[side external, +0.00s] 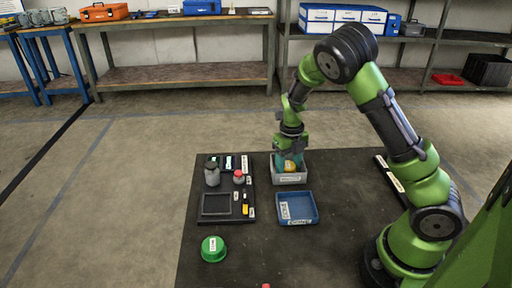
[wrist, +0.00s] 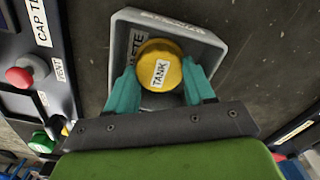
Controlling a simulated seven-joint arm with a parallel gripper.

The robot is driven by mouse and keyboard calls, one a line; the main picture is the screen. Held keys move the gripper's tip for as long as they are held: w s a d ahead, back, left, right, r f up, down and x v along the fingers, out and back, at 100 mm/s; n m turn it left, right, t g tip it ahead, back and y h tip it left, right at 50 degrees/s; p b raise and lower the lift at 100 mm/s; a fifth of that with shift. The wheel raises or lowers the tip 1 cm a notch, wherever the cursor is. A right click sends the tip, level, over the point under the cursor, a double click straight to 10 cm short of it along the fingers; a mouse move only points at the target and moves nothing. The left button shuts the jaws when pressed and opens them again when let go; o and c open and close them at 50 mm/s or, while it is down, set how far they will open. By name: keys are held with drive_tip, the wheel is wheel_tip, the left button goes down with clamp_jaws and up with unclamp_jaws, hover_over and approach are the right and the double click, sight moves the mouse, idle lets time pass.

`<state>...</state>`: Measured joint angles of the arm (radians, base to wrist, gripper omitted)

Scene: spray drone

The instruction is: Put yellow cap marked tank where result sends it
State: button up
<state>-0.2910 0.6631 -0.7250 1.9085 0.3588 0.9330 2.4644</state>
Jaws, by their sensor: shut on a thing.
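The round yellow cap (wrist: 160,66) carries a white label reading TANK. My gripper (wrist: 163,85) is shut on it, with a teal finger on each side. In the side view my gripper (side external: 289,160) is low at the grey tray, with the yellow cap (side external: 290,166) between its fingers. The grey tray (side external: 289,179) has a partly covered label ending in "ASTE" in the wrist view (wrist: 205,40). The cap is over or inside this tray; whether it touches the floor is hidden.
A blue tray (side external: 297,209) with white labels sits in front of the grey one. To the left is a black test panel (side external: 216,219) with a red button (side external: 239,177) and a grey bottle-like part (side external: 212,174). A green round object (side external: 213,249) stands at the front left.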

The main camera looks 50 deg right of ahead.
sight(288, 166)
drive_tip(key=o, duration=0.9)
drive_tip(key=shift+f, duration=0.1)
wheel_tip(288, 166, up, 12)
drive_tip(key=s+a+r+n+t, duration=0.2)
drive_tip(key=s+a+r+n, duration=0.1)
drive_tip(key=n, duration=0.9)
drive_tip(key=s+a+r+n+t+y, duration=0.1)
drive_tip(key=s+a+r+n, duration=0.3)
drive_tip(key=n, duration=0.8)
drive_tip(key=s+a+r+n+t+y, duration=0.1)
drive_tip(key=s+a+r+n+t, duration=0.2)
drive_tip(key=s+a+n, duration=0.4)
drive_tip(key=shift+s+a+r+n+t, duration=0.1)
drive_tip(key=shift+s+r+n+t, duration=0.1)
drive_tip(key=shift+n, duration=0.6)
drive_tip(key=shift+s+a+r+n+t, duration=0.1)
drive_tip(key=shift+s+n+t, duration=0.1)
drive_tip(key=shift+n, duration=0.6)
drive_tip(key=shift+s+a+r+n+t, duration=0.1)
drive_tip(key=shift+s+n+t, duration=0.1)
drive_tip(key=shift+n, duration=0.6)
